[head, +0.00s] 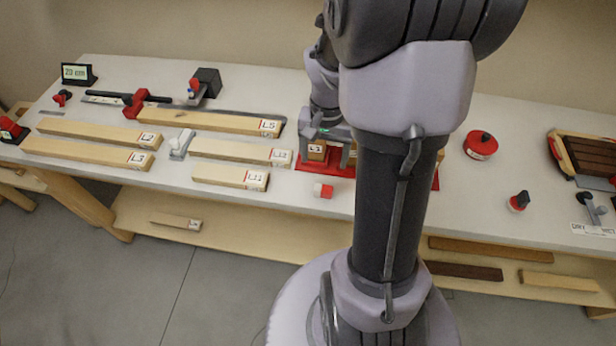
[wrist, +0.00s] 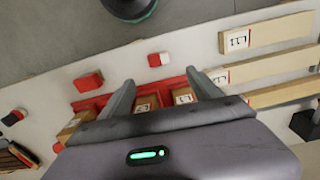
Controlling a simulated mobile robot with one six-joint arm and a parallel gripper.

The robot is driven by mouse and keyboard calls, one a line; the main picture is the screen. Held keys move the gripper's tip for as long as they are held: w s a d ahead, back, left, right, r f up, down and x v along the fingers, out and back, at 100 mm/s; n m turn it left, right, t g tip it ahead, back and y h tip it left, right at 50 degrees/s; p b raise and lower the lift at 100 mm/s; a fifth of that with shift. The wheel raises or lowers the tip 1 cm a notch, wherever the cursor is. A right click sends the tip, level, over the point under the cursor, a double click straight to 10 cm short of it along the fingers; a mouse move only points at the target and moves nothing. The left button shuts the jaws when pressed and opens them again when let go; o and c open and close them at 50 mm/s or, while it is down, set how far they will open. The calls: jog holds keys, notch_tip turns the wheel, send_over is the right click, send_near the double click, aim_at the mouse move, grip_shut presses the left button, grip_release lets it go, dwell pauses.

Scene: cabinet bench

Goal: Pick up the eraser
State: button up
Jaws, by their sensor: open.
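A small red-and-white block, which looks like the eraser (head: 323,190), lies on the bench top near its front edge, just in front of the red tray (head: 312,166). In the wrist view the eraser (wrist: 159,59) shows beyond my fingertips, roughly centred between them, red at one end and white at the other. My gripper (head: 326,152) is over the red tray, behind the eraser; it is open in the wrist view (wrist: 160,78), with nothing held at its tips. Nothing hides the eraser.
Wooden blocks stand in the red tray, one labelled L1 (head: 316,150). Labelled wooden bars, one marked L3 (head: 90,153), lie left of it. A round red tin (head: 481,146) and a black-and-red knobbed piece (head: 519,201) are to the right. The bench's front edge is close to the eraser.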

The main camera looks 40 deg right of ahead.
aim_at(323, 188)
jog(key=f+b, duration=0.2)
jog(key=f, duration=0.4)
jog(key=f+b, duration=0.2)
jog(key=f, duration=0.5)
jog(key=shift+d+f, duration=0.2)
jog(key=shift+f, duration=0.05)
jog(key=shift+s+r, duration=0.1)
jog(key=shift+r, duration=0.05)
jog(key=shift+c, duration=0.8)
jog(key=c, duration=1.3)
jog(key=shift+r, duration=0.6)
notch_tip(323, 188, up, 3)
jog(key=shift+f+p, duration=0.2)
jog(key=shift+p, duration=0.55)
jog(key=s+d+r+p, duration=0.1)
jog(key=s+d+p, duration=0.1)
jog(key=s, duration=1.3)
jog(key=shift+s+d, duration=0.35)
jog(key=shift+d, duration=0.1)
